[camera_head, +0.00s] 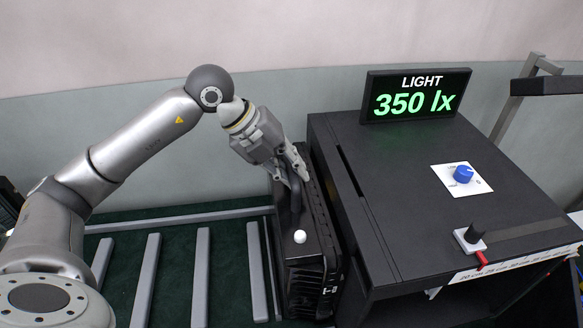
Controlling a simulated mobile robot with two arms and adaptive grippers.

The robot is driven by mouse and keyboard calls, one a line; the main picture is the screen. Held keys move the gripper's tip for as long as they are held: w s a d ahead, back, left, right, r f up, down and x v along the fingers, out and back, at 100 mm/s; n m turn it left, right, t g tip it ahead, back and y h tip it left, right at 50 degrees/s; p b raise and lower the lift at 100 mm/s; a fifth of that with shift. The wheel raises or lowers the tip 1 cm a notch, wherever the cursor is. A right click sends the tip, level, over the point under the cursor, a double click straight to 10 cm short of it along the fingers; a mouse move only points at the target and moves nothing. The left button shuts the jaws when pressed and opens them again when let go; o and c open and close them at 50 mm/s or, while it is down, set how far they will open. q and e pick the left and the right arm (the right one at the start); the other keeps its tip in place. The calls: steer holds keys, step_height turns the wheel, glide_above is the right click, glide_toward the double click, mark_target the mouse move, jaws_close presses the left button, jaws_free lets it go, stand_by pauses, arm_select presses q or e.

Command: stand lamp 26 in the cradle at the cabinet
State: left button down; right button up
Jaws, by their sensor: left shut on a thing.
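A black finned lamp housing (308,245) stands upright just left of the black cabinet (415,170). It has a white knob (300,237) on top and a white mark on its near end; I cannot read a 26 on it. My left gripper (294,178) reaches down from above and is shut on the dark handle (296,200) on top of the housing. The housing's base is out of clear sight, so I cannot tell whether it hangs or rests. I cannot make out a cradle. My right gripper is not in view.
A green bed with several grey slats (202,275) lies to the left, with free gaps. The cabinet carries a display (415,95) reading LIGHT 350 lx, a blue dial (463,174) and a black knob with a red pointer (472,238). A wall stands behind.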

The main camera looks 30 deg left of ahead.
arm_select(q)
steer(key=shift+w+r, duration=0.1)
steer(key=shift+r, duration=0.05)
steer(key=c, duration=1.3)
jaws_free()
steer(key=shift+s+f, duration=0.3)
steer(key=shift+f, duration=0.15)
steer(key=shift+a+r, duration=0.15)
steer(key=shift+r, duration=0.25)
steer(key=v, duration=1.1)
steer(key=shift+s+r, duration=0.2)
steer(key=shift+r, duration=0.1)
